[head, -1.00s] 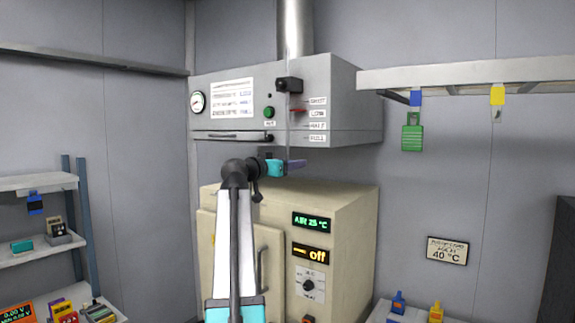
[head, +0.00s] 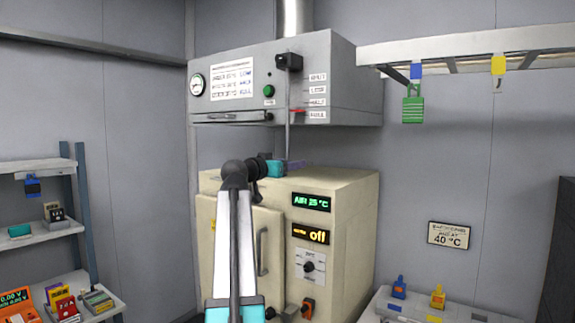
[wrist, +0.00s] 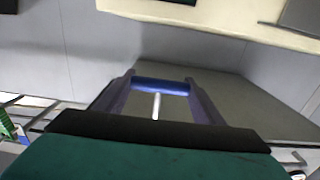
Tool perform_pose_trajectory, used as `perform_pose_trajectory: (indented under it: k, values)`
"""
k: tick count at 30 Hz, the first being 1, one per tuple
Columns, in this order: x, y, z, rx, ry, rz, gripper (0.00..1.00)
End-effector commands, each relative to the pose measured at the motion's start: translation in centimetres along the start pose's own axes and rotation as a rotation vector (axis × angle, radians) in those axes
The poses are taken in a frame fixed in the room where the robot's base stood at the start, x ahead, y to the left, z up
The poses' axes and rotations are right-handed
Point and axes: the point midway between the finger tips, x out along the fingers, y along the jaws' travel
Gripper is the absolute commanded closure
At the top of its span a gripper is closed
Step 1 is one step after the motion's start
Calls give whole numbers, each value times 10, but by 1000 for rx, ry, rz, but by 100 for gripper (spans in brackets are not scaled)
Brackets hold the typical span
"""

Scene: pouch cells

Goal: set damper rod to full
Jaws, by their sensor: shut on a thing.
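The damper rod (head: 288,135) is a thin grey rod hanging below the black housing (head: 289,62) on the hood front. Its red pointer (head: 297,111) stands between the HALF and FULL labels, closer to the FULL label (head: 317,115). My gripper (head: 298,164) is at the rod's lower end, just above the cream oven. In the wrist view the purple fingers are shut on the blue crossbar handle (wrist: 160,85), with the pale rod (wrist: 156,106) showing between them. The handle is hidden by my gripper in the head view.
The cream oven's top (head: 340,178) lies close under my gripper. The grey hood (head: 345,85) is above. A shelf with a hanging green padlock (head: 413,108) is at right, and shelves with small items (head: 50,228) are at left.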

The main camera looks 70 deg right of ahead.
Motion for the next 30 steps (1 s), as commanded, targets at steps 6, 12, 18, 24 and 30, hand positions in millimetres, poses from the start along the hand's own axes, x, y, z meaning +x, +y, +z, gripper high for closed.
perform_pose_trajectory:
  k: [6, 12, 18, 24, 30]
  values:
    - [0, -1, 18, 1, -2, -2, 78]
    - [0, -1, 19, 1, -5, -1, 78]
    - [0, -1, 21, 1, -8, 0, 34]
    - [0, 0, 19, 0, -4, 0, 19]
    - [0, 0, 18, 0, -2, 0, 19]
